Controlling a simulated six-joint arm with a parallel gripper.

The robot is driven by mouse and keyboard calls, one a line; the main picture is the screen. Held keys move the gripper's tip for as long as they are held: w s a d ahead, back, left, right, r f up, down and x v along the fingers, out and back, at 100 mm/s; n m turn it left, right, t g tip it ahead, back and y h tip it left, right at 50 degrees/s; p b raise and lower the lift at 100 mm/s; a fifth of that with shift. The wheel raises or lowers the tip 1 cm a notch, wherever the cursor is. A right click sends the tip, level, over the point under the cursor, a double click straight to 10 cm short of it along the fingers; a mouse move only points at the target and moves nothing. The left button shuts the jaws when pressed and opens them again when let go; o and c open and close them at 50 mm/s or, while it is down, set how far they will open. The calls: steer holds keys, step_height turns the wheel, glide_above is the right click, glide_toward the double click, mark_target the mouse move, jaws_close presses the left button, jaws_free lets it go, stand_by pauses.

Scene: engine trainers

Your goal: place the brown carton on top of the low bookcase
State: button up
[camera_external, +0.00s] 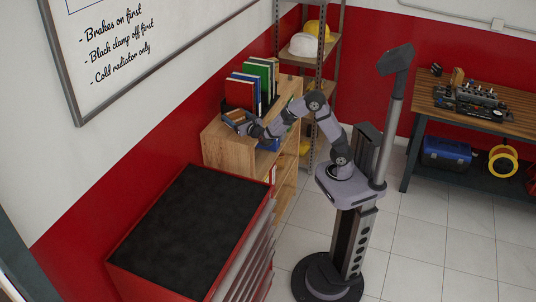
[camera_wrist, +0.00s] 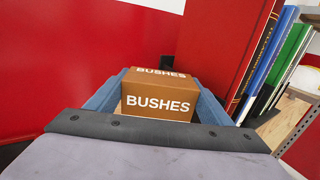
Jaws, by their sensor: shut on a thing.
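The brown carton (camera_wrist: 158,101), marked "BUSHES" in white, sits between the two blue fingers of my gripper (camera_wrist: 160,98) in the wrist view. The fingers are shut on its sides. In the external view the carton (camera_external: 235,115) is small and partly covered by my gripper (camera_external: 241,122). It is at the near left end of the low bookcase (camera_external: 216,137), at about the height of its wooden top. I cannot tell whether the carton touches the top.
Upright red, blue and green books (camera_external: 252,85) stand on the bookcase close to the carton. A red tool chest with a black top (camera_external: 195,225) is in front of the bookcase. A metal rack with helmets (camera_external: 304,45) stands behind. A workbench (camera_external: 480,102) is at right.

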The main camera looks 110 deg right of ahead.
steer(key=shift+f+p, duration=0.5)
steer(key=shift+f, duration=2.05)
steer(key=shift+f, duration=0.2)
steer(key=o, duration=1)
steer(key=shift+r, duration=0.1)
steer(key=shift+a, duration=0.15)
steer(key=b+v, duration=0.3)
steer(key=v, duration=0.8)
steer(key=shift+s+a, duration=0.2)
steer(key=shift+a, duration=0.2)
steer(key=shift+s, duration=0.1)
